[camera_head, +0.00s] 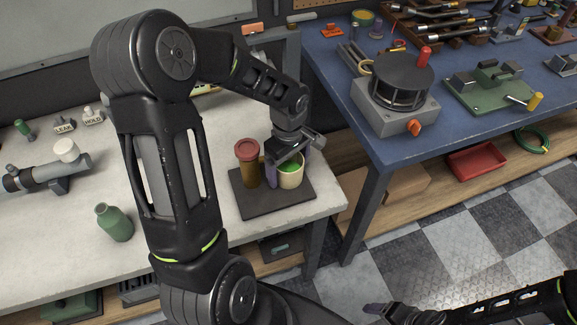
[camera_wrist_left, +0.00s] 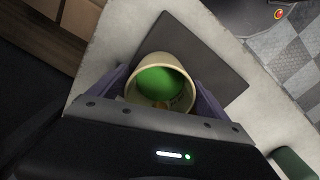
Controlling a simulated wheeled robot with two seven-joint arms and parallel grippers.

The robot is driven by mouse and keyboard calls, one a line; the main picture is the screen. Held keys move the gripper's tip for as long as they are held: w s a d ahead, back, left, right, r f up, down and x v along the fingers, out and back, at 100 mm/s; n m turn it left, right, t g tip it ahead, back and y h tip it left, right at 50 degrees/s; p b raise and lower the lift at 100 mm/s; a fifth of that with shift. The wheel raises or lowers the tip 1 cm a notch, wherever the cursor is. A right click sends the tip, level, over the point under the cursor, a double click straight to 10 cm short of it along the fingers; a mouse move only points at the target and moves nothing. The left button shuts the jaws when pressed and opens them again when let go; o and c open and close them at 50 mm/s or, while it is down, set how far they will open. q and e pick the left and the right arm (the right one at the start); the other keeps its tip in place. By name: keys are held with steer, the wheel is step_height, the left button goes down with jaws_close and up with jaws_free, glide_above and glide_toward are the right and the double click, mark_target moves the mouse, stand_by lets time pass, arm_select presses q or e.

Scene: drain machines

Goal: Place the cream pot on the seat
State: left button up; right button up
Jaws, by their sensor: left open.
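The cream pot (camera_head: 291,178) stands on a dark square mat (camera_head: 258,208) near the right end of the white bench. It has a green inside or content, which also shows in the left wrist view (camera_wrist_left: 160,84). My left gripper (camera_head: 287,168) is open, with its purple fingers on either side of the pot. Whether the fingers touch the pot I cannot tell. My right gripper (camera_head: 388,312) is low at the bottom edge, over the floor, away from the pot; its opening is unclear. I cannot make out which thing is the seat.
A brown jar with a red lid (camera_head: 247,163) stands on the mat just left of the pot. A green bottle (camera_head: 114,222) and a grey pipe piece (camera_head: 45,174) are further left. A blue table (camera_head: 459,128) with machines stands right, across a gap.

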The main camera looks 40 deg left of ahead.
arm_select(q)
step_height(320, 180, up, 12)
steer(key=shift+f, duration=0.1)
stand_by(0.8)
